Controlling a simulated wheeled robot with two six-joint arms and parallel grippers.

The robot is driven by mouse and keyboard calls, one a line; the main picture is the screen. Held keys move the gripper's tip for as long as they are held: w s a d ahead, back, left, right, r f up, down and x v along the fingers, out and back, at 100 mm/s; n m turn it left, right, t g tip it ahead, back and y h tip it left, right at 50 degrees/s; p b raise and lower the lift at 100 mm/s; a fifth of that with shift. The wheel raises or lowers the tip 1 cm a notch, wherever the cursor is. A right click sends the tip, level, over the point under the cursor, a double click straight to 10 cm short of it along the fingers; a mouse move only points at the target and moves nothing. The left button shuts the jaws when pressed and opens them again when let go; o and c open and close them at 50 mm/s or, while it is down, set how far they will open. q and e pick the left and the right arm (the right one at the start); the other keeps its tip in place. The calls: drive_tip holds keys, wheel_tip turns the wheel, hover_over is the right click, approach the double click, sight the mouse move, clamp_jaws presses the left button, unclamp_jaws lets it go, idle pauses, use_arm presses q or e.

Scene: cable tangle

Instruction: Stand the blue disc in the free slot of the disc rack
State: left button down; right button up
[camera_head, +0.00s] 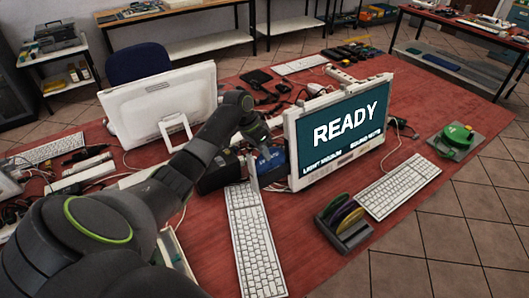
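The disc rack (352,240) is a dark grey holder on the red table, right of centre in front of the screen. Which slot is free is too small to tell. My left gripper (258,165) is beyond the white keyboard, left of the screen and well apart from the rack. Its fingers are partly hidden and I cannot tell whether they hold anything. A blue item (270,160) shows beside it; I cannot tell if it is the blue disc. My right gripper is out of view.
Keyboards lie left (253,240) and right (399,187) of the rack. A green device (455,141) sits near the table's right edge. The red table (300,245) is clear left of the rack.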

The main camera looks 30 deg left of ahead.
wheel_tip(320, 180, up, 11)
drive_tip(key=p, duration=1)
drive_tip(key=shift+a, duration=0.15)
idle(0.4)
